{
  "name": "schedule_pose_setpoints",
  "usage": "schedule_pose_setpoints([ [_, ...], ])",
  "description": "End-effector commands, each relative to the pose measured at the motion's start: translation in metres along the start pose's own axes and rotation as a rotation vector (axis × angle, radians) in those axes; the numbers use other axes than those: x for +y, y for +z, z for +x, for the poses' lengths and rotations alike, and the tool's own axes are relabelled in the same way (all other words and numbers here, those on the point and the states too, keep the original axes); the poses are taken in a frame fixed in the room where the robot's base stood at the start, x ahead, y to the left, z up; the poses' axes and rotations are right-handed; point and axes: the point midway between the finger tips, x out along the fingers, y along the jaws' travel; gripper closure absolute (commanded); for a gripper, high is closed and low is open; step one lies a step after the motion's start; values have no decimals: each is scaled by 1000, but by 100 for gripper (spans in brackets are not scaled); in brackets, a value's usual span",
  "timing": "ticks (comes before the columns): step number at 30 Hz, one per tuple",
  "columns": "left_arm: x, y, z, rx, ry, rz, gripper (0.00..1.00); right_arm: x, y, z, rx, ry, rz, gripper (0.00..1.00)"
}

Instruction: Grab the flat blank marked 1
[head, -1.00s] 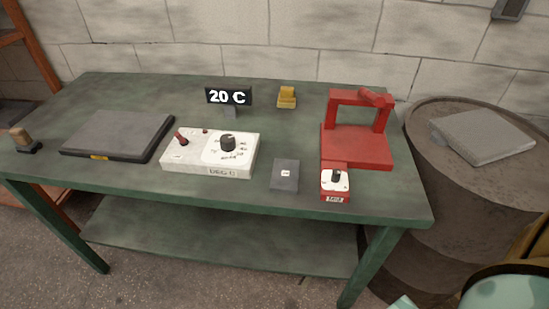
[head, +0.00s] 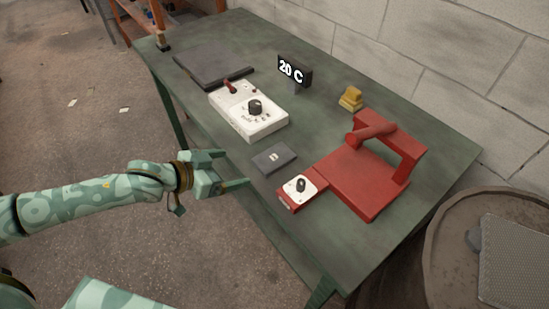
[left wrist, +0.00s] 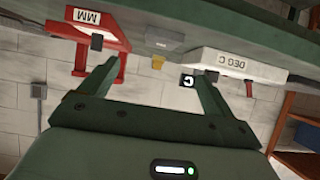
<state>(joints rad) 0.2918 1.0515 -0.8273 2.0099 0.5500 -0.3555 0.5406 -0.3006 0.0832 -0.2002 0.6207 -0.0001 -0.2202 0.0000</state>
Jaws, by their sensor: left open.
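A flat dark grey blank (head: 274,158) with a small pale label lies near the bench's front edge, between the white control box and the red press; I cannot read its mark clearly. It also shows in the left wrist view (left wrist: 165,38), edge-on near the top. My left gripper (head: 236,168) is open and empty, just off the front edge, to the left of the blank and apart from it. In the left wrist view both open fingers (left wrist: 155,70) point towards the bench. My right gripper is out of view.
The white box (head: 248,112) with a knob and lever stands left of the blank. The red press (head: 352,183) with its white dial plate is close on the right. A 20 C display (head: 292,71), yellow block (head: 351,98) and dark slab (head: 212,66) stand on the green bench (head: 430,150).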

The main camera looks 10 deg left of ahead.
Motion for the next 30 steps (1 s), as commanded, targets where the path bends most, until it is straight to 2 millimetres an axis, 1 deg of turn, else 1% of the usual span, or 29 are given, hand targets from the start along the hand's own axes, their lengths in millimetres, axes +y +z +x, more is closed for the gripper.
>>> schedule_pose_setpoints([
  [1,0,2,16,4,0,-3,11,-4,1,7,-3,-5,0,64],
  [3,0,2,35,3,0,0,11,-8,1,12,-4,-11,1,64],
  [6,0,2,57,3,0,-1,11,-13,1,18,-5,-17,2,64],
  [9,-1,2,73,1,-2,1,11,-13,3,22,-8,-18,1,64],
  [14,-1,1,84,2,-2,2,11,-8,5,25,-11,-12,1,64],
  [17,-1,0,98,3,-1,1,11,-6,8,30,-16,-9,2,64],
  [21,-1,-2,122,1,-1,1,11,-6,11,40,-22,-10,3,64],
  [24,-1,-3,132,1,-2,2,11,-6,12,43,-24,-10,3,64],
  [30,-1,-5,134,1,-2,3,11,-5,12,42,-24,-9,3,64],
])
